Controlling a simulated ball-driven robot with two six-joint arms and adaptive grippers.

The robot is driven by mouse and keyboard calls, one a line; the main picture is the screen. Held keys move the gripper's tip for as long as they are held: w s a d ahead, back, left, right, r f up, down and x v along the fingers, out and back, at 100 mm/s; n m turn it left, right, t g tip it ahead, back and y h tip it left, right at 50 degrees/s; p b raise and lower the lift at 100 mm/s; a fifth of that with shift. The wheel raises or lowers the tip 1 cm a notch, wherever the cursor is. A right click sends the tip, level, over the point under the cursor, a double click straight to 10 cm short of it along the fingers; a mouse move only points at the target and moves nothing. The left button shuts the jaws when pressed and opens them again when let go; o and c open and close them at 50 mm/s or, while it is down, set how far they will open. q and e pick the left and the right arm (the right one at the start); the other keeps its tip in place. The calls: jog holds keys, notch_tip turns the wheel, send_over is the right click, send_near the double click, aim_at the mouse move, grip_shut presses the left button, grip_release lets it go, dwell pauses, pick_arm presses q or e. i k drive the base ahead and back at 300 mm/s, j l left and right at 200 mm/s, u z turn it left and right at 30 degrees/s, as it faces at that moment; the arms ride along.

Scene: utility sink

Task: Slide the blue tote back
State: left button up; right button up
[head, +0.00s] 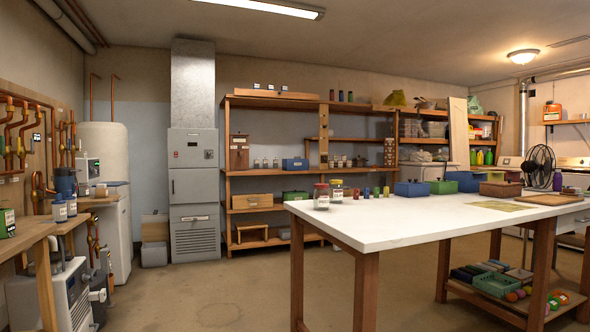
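Several blue containers show, and I cannot tell which one is the blue tote. A small blue box (295,165) sits on the middle shelf of the wooden shelving. A dark blue lidded box (411,189) stands on the white worktable near its far edge. Another blue box (463,182) stands to its right, partly hidden behind a green box (443,187). Neither of my grippers is in view, and nothing is seen touching these boxes.
The white worktable (400,218) fills the right foreground, with jars (321,197), small bottles, a brown box (500,189) and a black fan (539,166) on it. Wooden shelving (262,102) lines the back wall. Open floor (220,295) lies left of the table.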

aim_at(288, 164)
jog(key=i+j+u, duration=0.3)
jog(key=i, duration=0.65)
jog(key=i+u, duration=0.3)
jog(key=i, duration=1.9)
jog(key=i+l, duration=0.15)
jog(key=i, duration=1.1)
